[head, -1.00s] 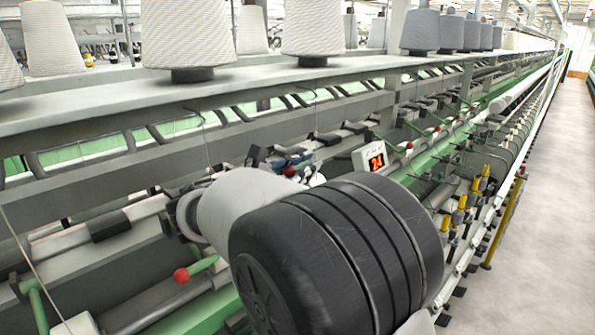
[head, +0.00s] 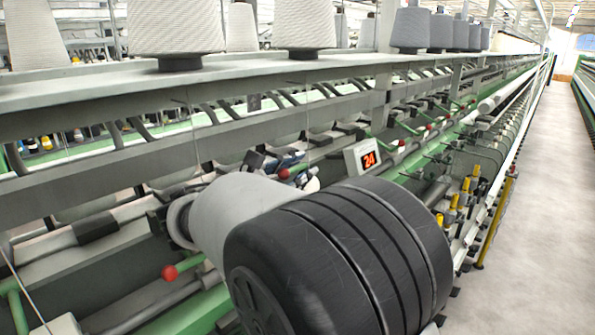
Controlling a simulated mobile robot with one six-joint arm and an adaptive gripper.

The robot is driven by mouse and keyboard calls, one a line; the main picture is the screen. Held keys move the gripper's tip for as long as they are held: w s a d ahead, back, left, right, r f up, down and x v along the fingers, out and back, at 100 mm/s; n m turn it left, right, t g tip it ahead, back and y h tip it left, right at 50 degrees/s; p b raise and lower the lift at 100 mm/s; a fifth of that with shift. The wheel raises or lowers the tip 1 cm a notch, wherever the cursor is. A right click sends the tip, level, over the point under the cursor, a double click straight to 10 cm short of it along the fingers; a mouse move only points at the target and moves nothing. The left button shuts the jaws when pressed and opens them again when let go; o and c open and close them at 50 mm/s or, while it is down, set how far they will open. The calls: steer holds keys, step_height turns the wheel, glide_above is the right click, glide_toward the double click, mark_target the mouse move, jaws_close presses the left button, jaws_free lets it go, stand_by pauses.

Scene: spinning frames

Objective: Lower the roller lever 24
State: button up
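A small white sign with a lit red "24" (head: 368,158) stands on the machine, right of the picture's middle. A red ball knob (head: 284,174) shows just left of it; its rod is hidden behind my arm. Another red knob on a green lever (head: 170,272) is at the lower left. My arm's large black joint and pale link cover the centre foreground. Small dark and blue parts (head: 272,163) sit around the knob near the sign; they may belong to my gripper, but its fingers cannot be made out. No contact with the knob can be confirmed.
A long spinning frame runs into the distance, with yarn cones (head: 176,27) on its top shelf. More red-knobbed levers (head: 428,128) stand beyond the sign. Yellow parts (head: 455,212) line the machine's right side. The grey aisle floor (head: 540,200) at right is clear.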

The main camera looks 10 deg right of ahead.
steer(key=shift+d, duration=0.1)
steer(key=v, duration=1.2)
